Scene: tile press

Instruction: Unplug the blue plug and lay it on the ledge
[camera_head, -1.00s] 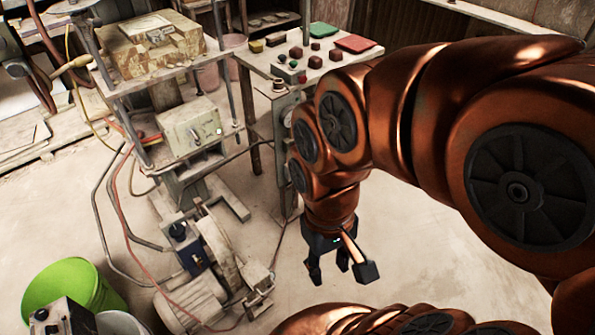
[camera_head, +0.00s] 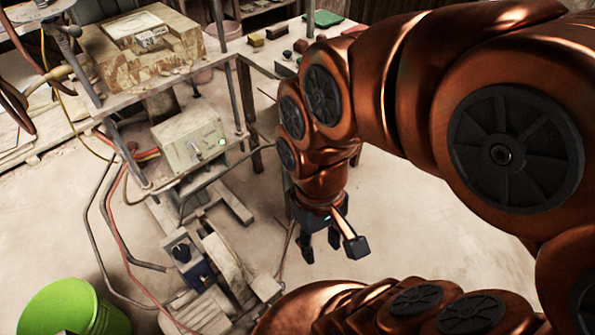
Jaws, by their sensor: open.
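My gripper (camera_head: 320,246) hangs below my copper arm in the middle of the camera_head view. Its dark fingers are apart with nothing between them, over the pale floor. It is right of the press and apart from it. I cannot make out a blue plug or tell which surface is the ledge. A pale control box (camera_head: 190,142) with a green light sits in the press frame, with red and yellow cables at its left side. A small blue box with a black knob (camera_head: 181,252) stands low on the machine at the press's foot.
The press (camera_head: 176,75) bears a worn wooden block (camera_head: 152,45). A worktable (camera_head: 262,62) with small coloured blocks stands behind, partly hidden by my arm. A green bucket (camera_head: 70,305) is at the lower left. Hoses run down left of the press. Floor (camera_head: 410,230) right of my gripper is clear.

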